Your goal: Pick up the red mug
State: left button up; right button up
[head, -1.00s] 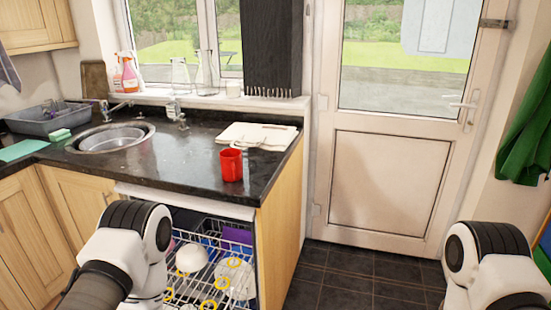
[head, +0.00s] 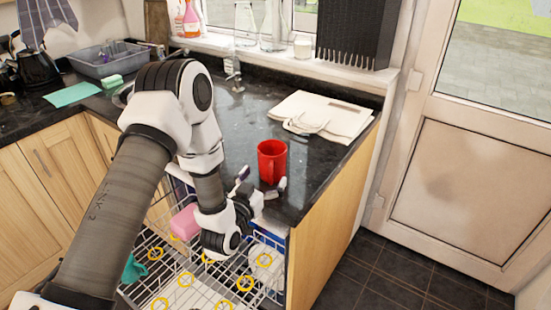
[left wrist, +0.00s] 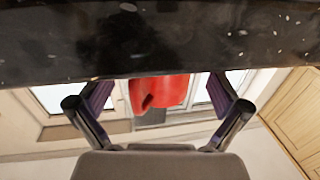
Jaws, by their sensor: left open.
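The red mug (head: 272,158) stands upright on the dark granite counter, near its front edge. Its handle faces the front in the head view. My left gripper (head: 262,183) is open at the counter edge, just in front of the mug. In the left wrist view, which is upside down, the mug (left wrist: 165,92) shows between the two spread fingers of the left gripper (left wrist: 160,100), beyond the palm. I cannot tell whether a finger touches it. My right gripper is out of view.
An open dishwasher rack (head: 190,285) with dishes lies below the counter edge, under my left arm. A folded cream cloth (head: 322,117) lies behind the mug. A grey tub (head: 108,58) and a green cloth (head: 72,94) are at the left. The counter right of the mug is clear.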

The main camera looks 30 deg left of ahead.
aim_at(266, 171)
pick_arm(q)
jog(key=shift+w+a+r+p, duration=0.15)
jog(key=shift+w+r+p, duration=0.1)
jog(key=shift+w, duration=0.35)
jog(key=shift+w+a+r+p, duration=0.1)
jog(key=shift+w+r+p, duration=0.1)
jog(key=shift+w, duration=0.4)
jog(key=shift+w+f, duration=0.15)
jog(key=shift+w, duration=0.2)
jog(key=shift+w+f, duration=0.25)
jog(key=shift+s+r, duration=0.1)
jog(key=c, duration=1.3)
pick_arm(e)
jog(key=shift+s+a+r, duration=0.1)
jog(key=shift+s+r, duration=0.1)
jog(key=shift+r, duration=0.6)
